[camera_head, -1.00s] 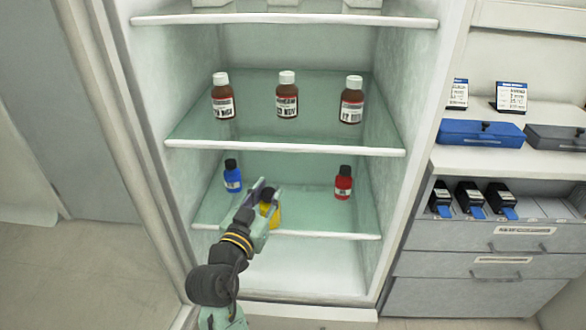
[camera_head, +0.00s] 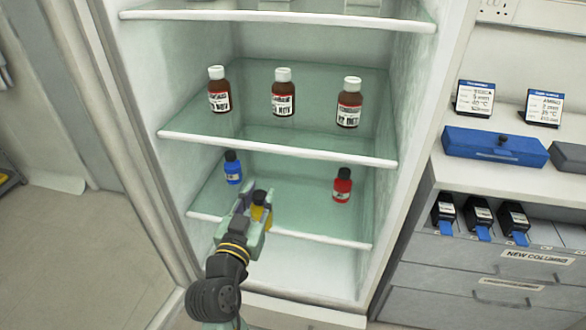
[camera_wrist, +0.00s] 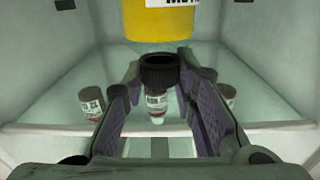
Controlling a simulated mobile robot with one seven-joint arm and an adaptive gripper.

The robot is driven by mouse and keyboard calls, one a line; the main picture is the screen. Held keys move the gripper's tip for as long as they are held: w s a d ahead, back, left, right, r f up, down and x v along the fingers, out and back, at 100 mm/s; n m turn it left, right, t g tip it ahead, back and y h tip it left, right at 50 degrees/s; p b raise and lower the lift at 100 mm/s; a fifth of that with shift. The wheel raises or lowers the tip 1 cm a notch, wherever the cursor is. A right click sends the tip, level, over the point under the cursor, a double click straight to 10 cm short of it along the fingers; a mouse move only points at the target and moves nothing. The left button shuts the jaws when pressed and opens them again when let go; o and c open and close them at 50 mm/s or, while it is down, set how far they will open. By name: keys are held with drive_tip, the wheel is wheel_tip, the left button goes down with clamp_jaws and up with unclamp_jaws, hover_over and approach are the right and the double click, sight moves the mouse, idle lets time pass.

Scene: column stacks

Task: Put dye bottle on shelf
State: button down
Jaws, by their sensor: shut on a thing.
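My gripper (camera_head: 254,204) is shut on the black-capped yellow dye bottle (camera_head: 260,215) and holds it at the lower shelf. In the wrist view the fingers (camera_wrist: 160,85) close around the black cap, with the yellow body (camera_wrist: 160,22) beyond it. The lower glass shelf (camera_head: 300,215) has a white front edge. A blue bottle (camera_head: 233,170) stands on it at the left, and a red bottle (camera_head: 342,186) at the right. The yellow bottle is between them, nearer the front edge. I cannot tell whether its base touches the glass.
Several brown bottles, such as the middle one (camera_head: 283,93), stand on the shelf above (camera_head: 280,149). Cabinet walls close in both sides. A blue case (camera_head: 494,146) lies on the counter at right. The lower shelf between blue and red bottles is otherwise clear.

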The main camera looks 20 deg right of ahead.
drive_tip(key=w+f+b, duration=0.1)
drive_tip(key=b, duration=0.2)
drive_tip(key=shift+d, duration=0.35)
drive_tip(key=w+d+b, duration=0.1)
drive_tip(key=b, duration=0.4)
drive_tip(key=w+d+f+p, duration=0.1)
drive_tip(key=w+d+f, duration=0.3)
drive_tip(key=w+d, duration=0.4)
drive_tip(key=shift+w+d, duration=0.25)
drive_tip(key=shift+w, duration=0.85)
drive_tip(key=shift+f, duration=0.2)
drive_tip(key=c, duration=1.3)
unclamp_jaws()
drive_tip(key=shift+r, duration=0.1)
